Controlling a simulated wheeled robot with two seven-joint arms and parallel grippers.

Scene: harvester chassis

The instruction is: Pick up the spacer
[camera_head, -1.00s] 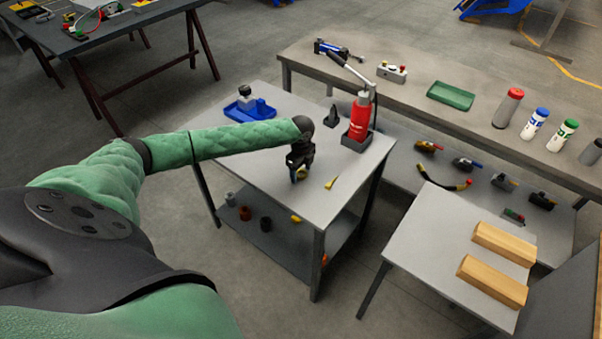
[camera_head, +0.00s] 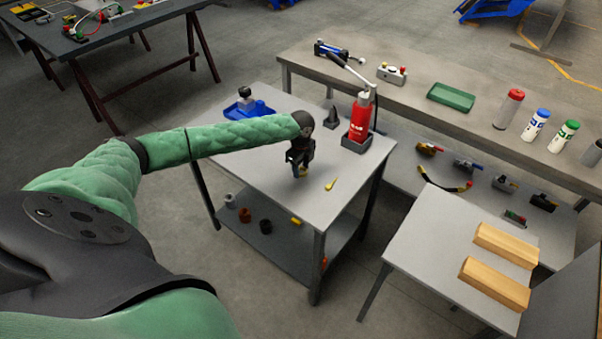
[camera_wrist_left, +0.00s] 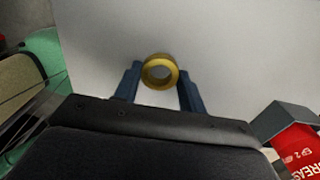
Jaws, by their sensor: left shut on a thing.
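The spacer (camera_wrist_left: 160,72) is a brass-yellow ring, seen in the left wrist view between the blue fingers of my left gripper (camera_wrist_left: 160,88). The fingers are shut on it, one at each side. In the head view my left gripper (camera_head: 299,172) points down over the grey table (camera_head: 262,187), and the spacer is mostly hidden there. I cannot tell whether the spacer touches the tabletop. My right gripper is not in view.
A small yellow piece (camera_head: 331,184) lies right of the gripper. A red grease cylinder (camera_head: 360,120) in a grey holder, a dark cone (camera_head: 331,117) and a blue tray (camera_head: 262,107) stand toward the table's back. The table's front part is clear.

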